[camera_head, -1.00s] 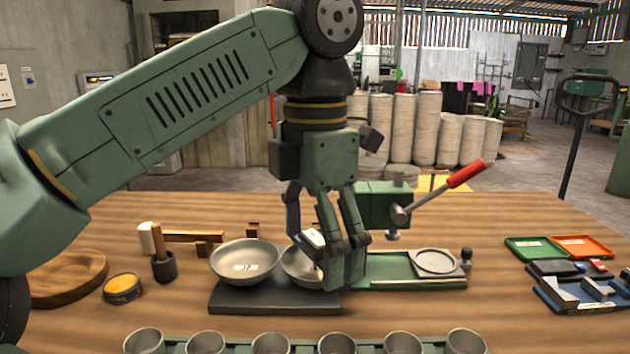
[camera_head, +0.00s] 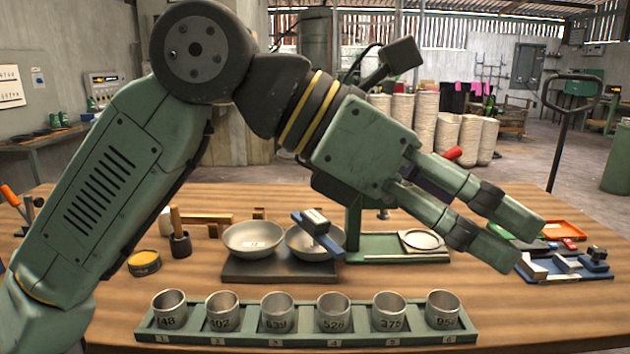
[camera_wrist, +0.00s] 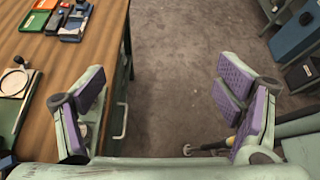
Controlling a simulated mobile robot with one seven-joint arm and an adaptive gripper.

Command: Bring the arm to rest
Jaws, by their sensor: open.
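My gripper (camera_head: 527,242) is open and empty. It is raised over the right side of the table, pointing right and down. In the wrist view its two fingers with purple pads (camera_wrist: 165,95) stand wide apart over bare floor past the table edge. Two metal bowls sit on a dark base: the left bowl (camera_head: 252,239) and the right bowl (camera_head: 300,246). A blue and grey block-like tool (camera_head: 318,226) lies tilted over the right bowl; I cannot tell whether it touches the rim or the inside.
A green rack (camera_head: 310,340) with several numbered metal cups stands at the front. Coloured trays and blocks (camera_head: 565,265) lie at the right, beneath my gripper.

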